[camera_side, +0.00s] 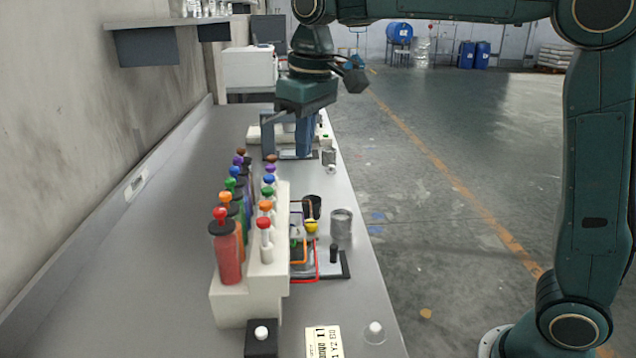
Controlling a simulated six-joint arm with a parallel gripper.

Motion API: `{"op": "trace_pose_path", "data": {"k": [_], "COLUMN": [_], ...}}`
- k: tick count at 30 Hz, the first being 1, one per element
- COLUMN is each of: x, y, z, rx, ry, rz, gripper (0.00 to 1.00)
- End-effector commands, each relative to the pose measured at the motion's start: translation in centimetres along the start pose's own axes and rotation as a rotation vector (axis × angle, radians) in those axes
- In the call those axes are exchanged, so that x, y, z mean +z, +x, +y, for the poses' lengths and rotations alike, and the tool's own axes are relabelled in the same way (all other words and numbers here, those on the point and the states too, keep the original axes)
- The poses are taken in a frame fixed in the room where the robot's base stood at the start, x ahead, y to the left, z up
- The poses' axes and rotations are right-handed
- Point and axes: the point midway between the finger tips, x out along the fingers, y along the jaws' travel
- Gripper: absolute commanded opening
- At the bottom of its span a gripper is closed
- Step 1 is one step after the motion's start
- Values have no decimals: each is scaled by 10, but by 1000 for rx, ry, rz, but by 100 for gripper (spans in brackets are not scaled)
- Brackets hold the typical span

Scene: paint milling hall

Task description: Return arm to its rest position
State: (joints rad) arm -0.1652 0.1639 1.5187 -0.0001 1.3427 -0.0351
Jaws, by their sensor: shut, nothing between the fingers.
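My gripper (287,152) hangs from the arm above the far half of the grey bench (140,270), its fingers pointing down. It is shut and holds nothing. It is behind the rack (245,303) of coloured bottles, apart from them in the picture. Its exact height over the bench is hard to tell. It hides part of the pale equipment behind it.
A red bottle (227,252) stands at the rack's near end. A metal cup (341,226) stands right of the rack. A small black block (261,338) and a printed card (323,342) are at the front. A wall shelf (165,20) juts out upper left. The floor to the right is mostly open.

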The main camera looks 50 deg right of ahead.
Motion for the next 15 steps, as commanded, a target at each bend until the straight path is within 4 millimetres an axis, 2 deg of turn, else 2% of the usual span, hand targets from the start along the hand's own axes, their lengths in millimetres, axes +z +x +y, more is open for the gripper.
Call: {"op": "trace_pose_path", "data": {"k": [1, 6, 15], "x": [12, 49, 115], "y": [-6, -15, -18], "z": [3, 10, 19], "rx": [2, 7, 19], "ry": [10, 38, 87], "rz": [18, 70, 164], "gripper": [0, 0, 0]}}
